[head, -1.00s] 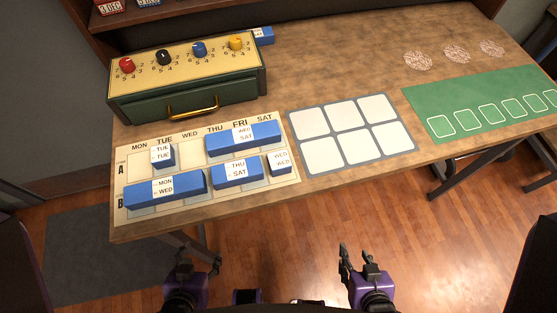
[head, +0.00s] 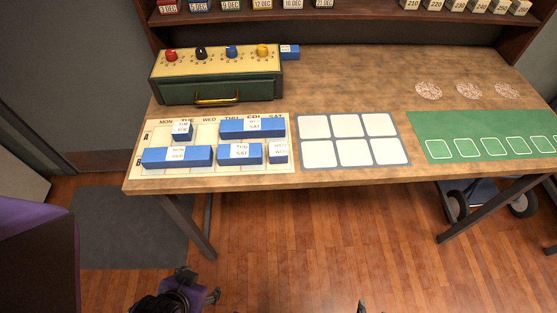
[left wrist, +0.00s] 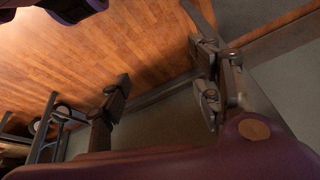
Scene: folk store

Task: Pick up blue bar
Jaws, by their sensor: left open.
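Several blue bars with white day labels lie on the cream weekday board at the left of the table (head: 219,130). A long blue bar (head: 232,131) is in the upper row, and a small blue bar (head: 181,136) is to its left. Along the lower row are a long blue bar (head: 150,158), a shorter blue bar (head: 228,158) and a small one (head: 278,158). Only a tip of my right gripper (head: 362,307) shows.
A green drawer box (head: 240,88) with coloured knobs stands behind the board. A grey mat with white squares (head: 353,138) and a green mat (head: 480,123) lie to the right. A shelf (head: 350,13) with small blocks is at the back. Table legs stand below.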

